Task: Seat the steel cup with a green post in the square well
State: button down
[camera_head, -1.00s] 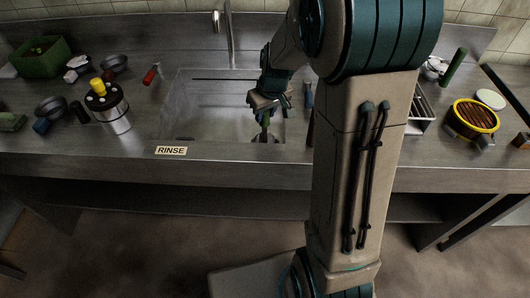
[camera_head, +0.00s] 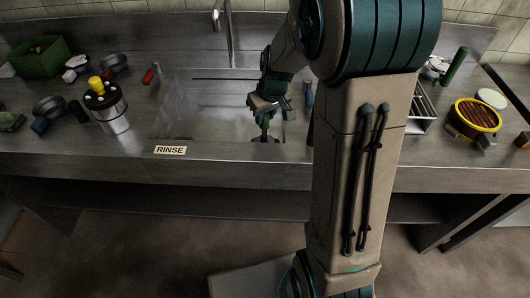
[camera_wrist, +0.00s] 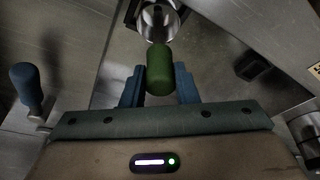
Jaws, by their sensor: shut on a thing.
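My gripper (camera_wrist: 159,92) is shut on the green post (camera_wrist: 159,70) of a steel cup (camera_wrist: 158,22). The cup is at the far end of the post, partly cut off by the top of the wrist view. A dark square-edged opening, seemingly the square well (camera_wrist: 131,12), shows around and behind the cup. I cannot tell whether the cup is inside it or just above. In the head view my gripper (camera_head: 266,107) hangs over the sink's front right part, the green post (camera_head: 265,124) below it. The cup is hard to make out there.
The sink (camera_head: 195,118) surrounds my gripper, with a faucet (camera_head: 216,18) behind. A steel canister with a yellow knob (camera_head: 112,112), bowls and a green crate (camera_head: 40,58) stand left. A yellow-rimmed bowl (camera_head: 457,118) stands right. A dark square block (camera_wrist: 250,67) shows in the wrist view.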

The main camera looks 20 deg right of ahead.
jog(key=shift+f, duration=0.15)
jog(key=c, duration=1.1)
grip_release()
jog(key=shift+o, duration=0.2)
jog(key=v, duration=1.4)
jog(key=shift+f, duration=0.1)
